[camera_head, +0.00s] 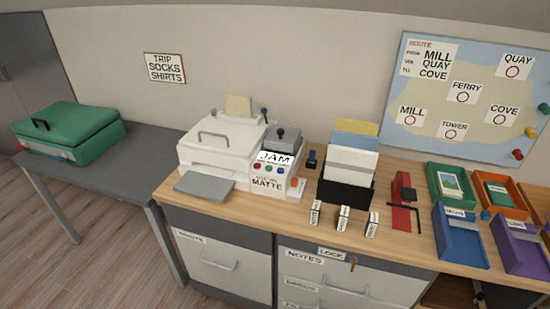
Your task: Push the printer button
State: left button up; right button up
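The white printer (215,150) stands at the left end of the wooden desk, with a sheet of paper at its back and a grey tray (204,185) in front. Joined to its right side or beside it is a panel reading "JAM" (275,158). A row of small coloured dots, which look like buttons (268,168), sits under that word, above a label reading "MATTE" (268,183). A small orange piece (294,182) is at the panel's right. I cannot tell which is the printer button. Neither of my grippers is in view.
Right of the printer stand a paper holder (347,180), small labelled blocks (343,217), a red device (403,190) and several coloured trays (458,238). A green suitcase (75,130) lies on the grey table at left. Drawers (222,262) are below the desk. Open floor shows at lower left.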

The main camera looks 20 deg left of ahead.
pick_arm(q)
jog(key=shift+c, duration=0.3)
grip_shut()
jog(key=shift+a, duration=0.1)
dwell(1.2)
